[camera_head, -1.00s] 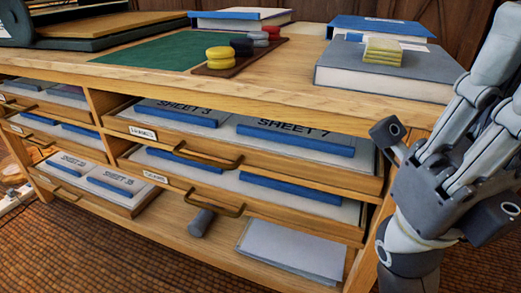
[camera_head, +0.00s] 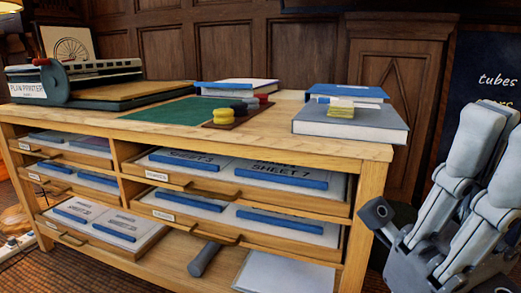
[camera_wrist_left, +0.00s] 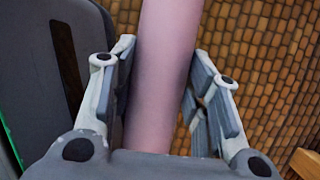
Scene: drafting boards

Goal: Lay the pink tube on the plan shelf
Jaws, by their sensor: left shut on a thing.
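The pink tube (camera_wrist_left: 163,70) runs up between the fingers of my left gripper (camera_wrist_left: 165,95) in the left wrist view. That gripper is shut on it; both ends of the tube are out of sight. Neither the tube nor my left gripper shows in the head view. My right gripper (camera_head: 490,160) is at the right edge of the head view, fingers up and apart, empty. A wooden plan cabinet has an open bottom shelf (camera_head: 160,262) under its drawers. A dark grey tube (camera_head: 205,259) and pale sheets (camera_head: 285,273) lie on that shelf.
Drawers with sheets, such as the top right one (camera_head: 240,172), stand partly out above the bottom shelf. The cabinet top holds a plan printer (camera_head: 75,80), a green mat (camera_head: 170,113) and a grey book (camera_head: 350,122). A dark sign (camera_head: 487,60) reads "tubes".

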